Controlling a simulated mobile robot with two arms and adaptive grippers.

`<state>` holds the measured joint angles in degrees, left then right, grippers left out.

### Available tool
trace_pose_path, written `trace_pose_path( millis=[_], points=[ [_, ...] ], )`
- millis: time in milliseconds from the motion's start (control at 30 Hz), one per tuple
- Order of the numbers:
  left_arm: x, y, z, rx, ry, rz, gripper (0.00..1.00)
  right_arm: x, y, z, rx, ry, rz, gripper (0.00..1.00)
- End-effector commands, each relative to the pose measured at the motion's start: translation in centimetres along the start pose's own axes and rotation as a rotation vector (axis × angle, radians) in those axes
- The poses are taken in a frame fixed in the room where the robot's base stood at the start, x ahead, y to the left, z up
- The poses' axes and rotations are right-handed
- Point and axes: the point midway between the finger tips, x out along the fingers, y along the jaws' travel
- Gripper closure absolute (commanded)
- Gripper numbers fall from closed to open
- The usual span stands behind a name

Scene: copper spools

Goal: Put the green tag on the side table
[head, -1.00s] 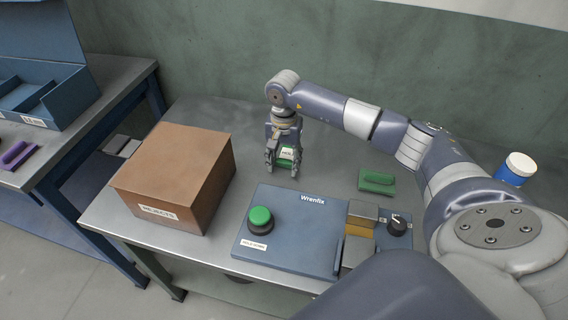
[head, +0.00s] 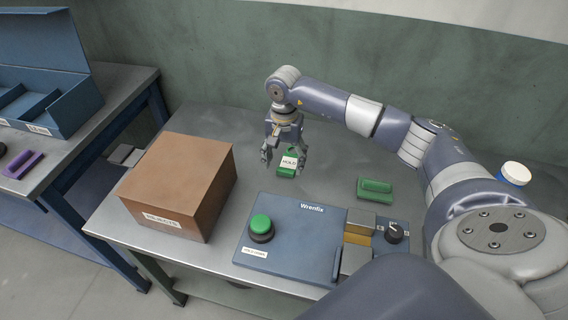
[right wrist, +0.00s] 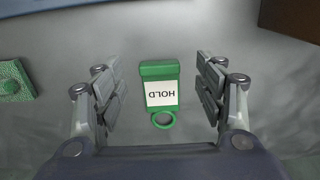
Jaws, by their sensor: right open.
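The green tag (head: 287,170) has a white label reading HOLD and a ring at one end. It lies on the grey metal table (head: 215,122), behind the blue fixture. It also shows in the right wrist view (right wrist: 160,88), in the middle between the fingers. My right gripper (head: 286,160) is open above and around the tag. In the right wrist view my right gripper (right wrist: 160,92) has a clear gap between each finger and the tag. My left gripper is not in view.
A brown box (head: 180,172) stands left of the tag. The blue Wrenfix fixture (head: 290,245) with a green button (head: 261,226) is in front. A green block (head: 375,188) lies right. Another table (head: 110,88) at left holds a blue bin (head: 60,105) and a purple item (head: 24,165).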

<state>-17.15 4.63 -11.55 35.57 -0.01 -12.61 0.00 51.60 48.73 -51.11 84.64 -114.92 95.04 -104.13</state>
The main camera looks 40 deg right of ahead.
Motion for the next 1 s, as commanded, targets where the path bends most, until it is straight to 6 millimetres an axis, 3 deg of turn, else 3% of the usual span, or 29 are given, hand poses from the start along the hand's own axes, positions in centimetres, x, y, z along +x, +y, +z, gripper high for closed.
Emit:
trace_pose_path(
  millis=[33,100,333,500,1000],
  points=[
    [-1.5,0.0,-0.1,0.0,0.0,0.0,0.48,-2.1,0.0,0.0,-0.001,0.001,-0.001,0.35],
    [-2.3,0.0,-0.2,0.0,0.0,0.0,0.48,-3.6,0.0,0.0,-0.002,0.001,0.0,0.35],
    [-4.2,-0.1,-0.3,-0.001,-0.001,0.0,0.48,-7.1,0.0,0.0,-0.001,0.0,0.001,0.35],
    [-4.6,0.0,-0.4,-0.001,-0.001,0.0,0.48,-7.9,0.0,0.0,-0.001,-0.001,0.002,0.35],
    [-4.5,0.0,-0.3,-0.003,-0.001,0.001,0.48,-7.9,0.0,0.0,-0.001,-0.001,0.001,0.35]
  ],
)
